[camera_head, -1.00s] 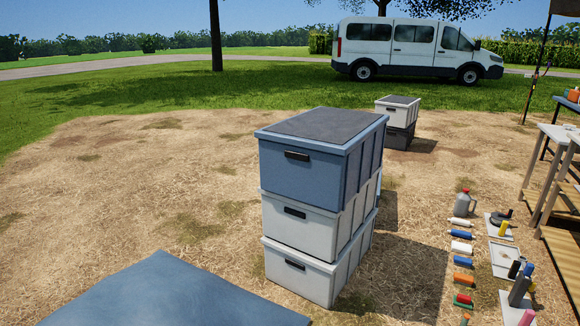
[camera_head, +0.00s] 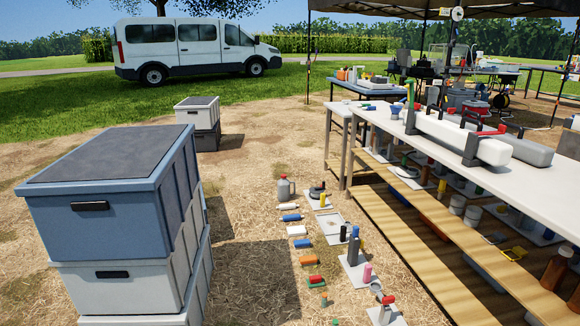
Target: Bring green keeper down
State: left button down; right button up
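Neither of my grippers is in view. I cannot tell for certain which thing is the green keeper. On the ground, a small green piece (camera_head: 316,282) lies under or against a red one in the row of coloured items. Both green things are small in this view and their shapes are unclear.
A stack of crates with a blue-grey top crate (camera_head: 110,170) stands close at left. A smaller white crate stack (camera_head: 197,118) is behind. A long white tube (camera_head: 462,138) lies on the workbench, above wooden shelves (camera_head: 440,240). Straw ground between is partly clear.

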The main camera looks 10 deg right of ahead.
aim_at(411, 82)
jog(key=i+j+z, duration=0.2)
jog(key=z, duration=0.2)
jog(key=i+j+z, duration=0.15)
jog(key=z, duration=0.2)
jog(key=i+j+z, duration=0.15)
jog(key=j+z, duration=0.25)
jog(key=i+j+z, duration=0.35)
jog(key=i+j, duration=0.35)
jog(key=k+z, duration=0.2)
jog(key=k, duration=0.35)
jog(key=i+j+z, duration=0.15)
jog(key=z, duration=0.3)
jog(key=i+j+z, duration=0.1)
jog(key=z, duration=0.3)
jog(key=j+z, duration=0.3)
jog(key=z, duration=0.15)
jog(key=j+z, duration=0.5)
jog(key=j, duration=0.65)
jog(key=i, duration=0.05)
